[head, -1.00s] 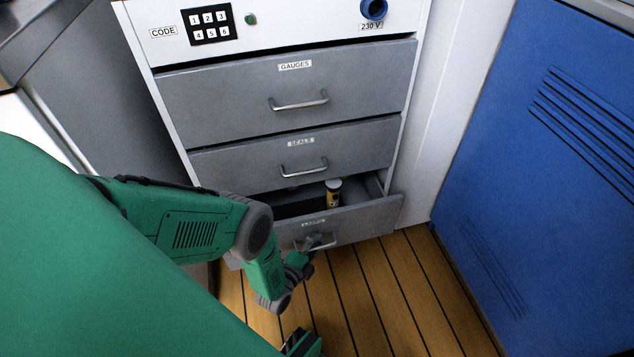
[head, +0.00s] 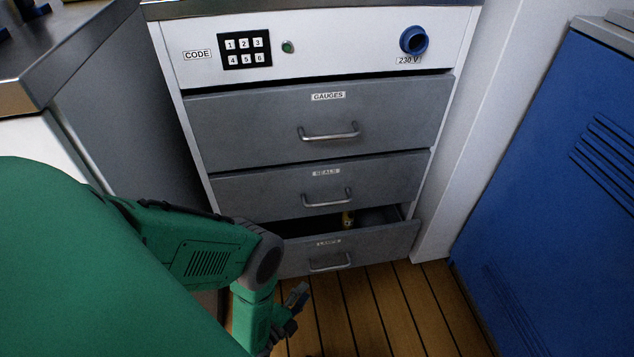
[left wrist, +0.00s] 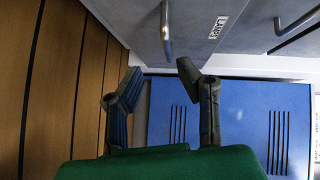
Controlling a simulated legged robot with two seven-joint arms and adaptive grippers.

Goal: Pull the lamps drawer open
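The lamps drawer (head: 385,244) is the lowest of three grey drawers in the head view. It stands partly open, with a gap above its front and a yellow and dark item (head: 347,218) partly visible inside. Its metal handle (head: 330,262) is clear of any finger. My left gripper (head: 297,300) is below and left of the handle, apart from it. In the left wrist view the two fingers (left wrist: 158,85) are spread with nothing between them, and the handle (left wrist: 166,30) and label (left wrist: 218,27) show beyond them. My right gripper is not visible.
The gauges drawer (head: 250,120) and the middle drawer (head: 260,190) above are shut. A blue cabinet (head: 540,200) stands at the right, a grey cabinet (head: 120,120) at the left. Wooden floor (head: 400,310) is free in front.

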